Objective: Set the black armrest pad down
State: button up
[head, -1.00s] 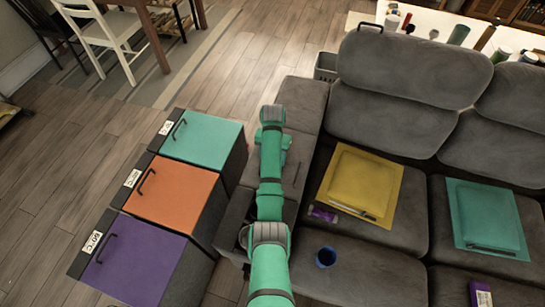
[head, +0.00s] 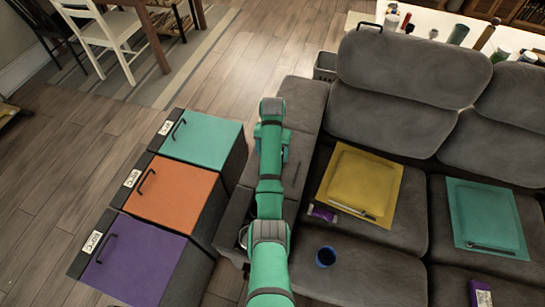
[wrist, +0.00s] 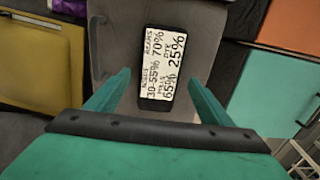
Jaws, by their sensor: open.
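The black armrest pad (wrist: 160,68) is a slim black-framed slab with a white face of printed percentages. In the wrist view it lies flat, face up, on the grey sofa armrest (wrist: 205,45). My gripper (wrist: 160,80) is open, with one teal finger on each side of the pad's near end and a visible gap at each side. In the head view my gripper (head: 271,148) is over the armrest (head: 304,100), and my arm hides the pad there.
Left of the armrest stand boxes with teal (head: 205,138), orange (head: 172,193) and purple (head: 135,262) lids. On the seats to the right lie a yellow mat (head: 358,184), a teal mat (head: 488,218) and a blue cup (head: 326,257). The armrest's far end is clear.

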jog(key=shift+r, duration=2.35)
jog(key=shift+f, duration=0.1)
